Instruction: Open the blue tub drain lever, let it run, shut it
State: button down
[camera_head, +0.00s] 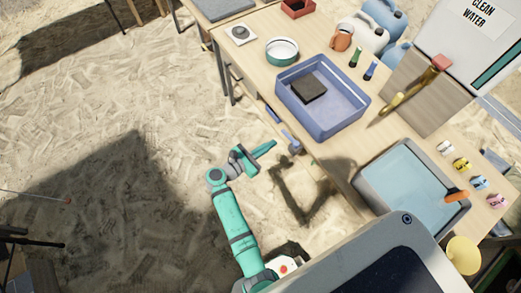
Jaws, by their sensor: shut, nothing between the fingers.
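The blue tub (357,112) stands on the wooden table with a dark block (309,89) inside it. I cannot tell whether it holds water. Below the tub, at the table's front edge, a small blue lever (287,136) sits by a grey drain fitting (295,148). My gripper (273,144) is shut and empty. It is over the sand in front of the table, just left of the lever, with what looks like a small gap. The lever's exact position and any flow from the drain are too small to tell.
A grey basin of water (372,190) stands on the table's right part, with a brass tap (405,92) behind. A green-rimmed bowl (282,51), bottles (356,57) and blue-white jugs (385,15) stand farther back. Open sand (110,100) lies left of my arm.

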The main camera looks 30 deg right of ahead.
jog(key=shift+x, duration=2.6)
jog(key=shift+d, duration=0.15)
